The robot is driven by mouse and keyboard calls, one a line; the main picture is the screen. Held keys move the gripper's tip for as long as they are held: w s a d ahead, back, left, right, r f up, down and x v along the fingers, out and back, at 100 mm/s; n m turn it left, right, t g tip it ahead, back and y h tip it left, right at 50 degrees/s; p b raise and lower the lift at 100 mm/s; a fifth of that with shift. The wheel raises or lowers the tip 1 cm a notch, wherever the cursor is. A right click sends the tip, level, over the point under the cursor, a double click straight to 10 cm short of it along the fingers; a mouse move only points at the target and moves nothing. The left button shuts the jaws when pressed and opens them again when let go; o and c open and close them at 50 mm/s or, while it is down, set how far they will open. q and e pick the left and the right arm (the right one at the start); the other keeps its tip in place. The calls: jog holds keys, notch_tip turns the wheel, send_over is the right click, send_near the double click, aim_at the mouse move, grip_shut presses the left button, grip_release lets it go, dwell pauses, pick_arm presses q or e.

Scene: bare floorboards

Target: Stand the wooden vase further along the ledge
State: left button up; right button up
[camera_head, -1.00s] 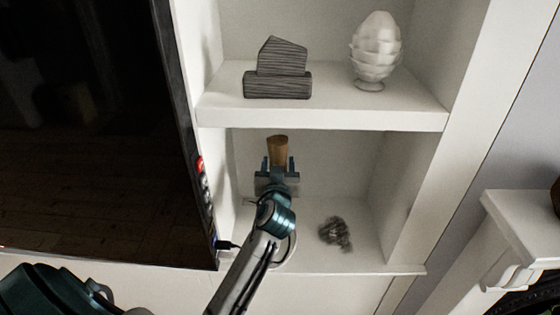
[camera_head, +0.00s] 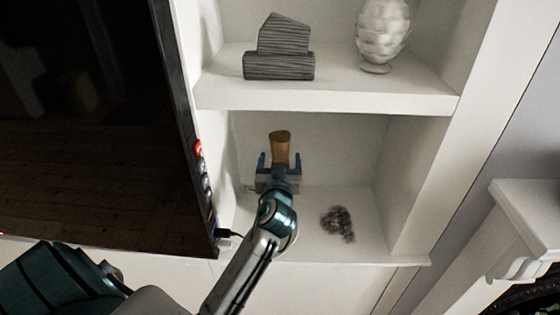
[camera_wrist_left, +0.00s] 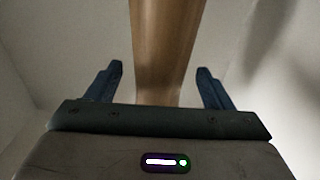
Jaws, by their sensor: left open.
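The wooden vase (camera_head: 280,147) stands in the lower shelf compartment, at its left part, brown and upright. Its lower part is hidden behind my left gripper (camera_head: 279,160) in the head view. In the left wrist view the vase (camera_wrist_left: 166,50) rises between the two blue fingers of my left gripper (camera_wrist_left: 160,85). The fingers are spread, with a clear gap on each side of the vase. My right gripper is not in view.
A dark tangled object (camera_head: 338,223) lies on the lower ledge (camera_head: 375,250), right of my arm. The upper shelf (camera_head: 330,97) holds a grey striped block ornament (camera_head: 280,55) and a white layered ornament (camera_head: 382,35). A large black screen (camera_head: 90,120) stands close on the left.

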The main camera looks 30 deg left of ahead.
pick_arm(q)
jog(key=b+v, duration=0.4)
jog(key=v, duration=0.8)
jog(key=shift+a, duration=0.1)
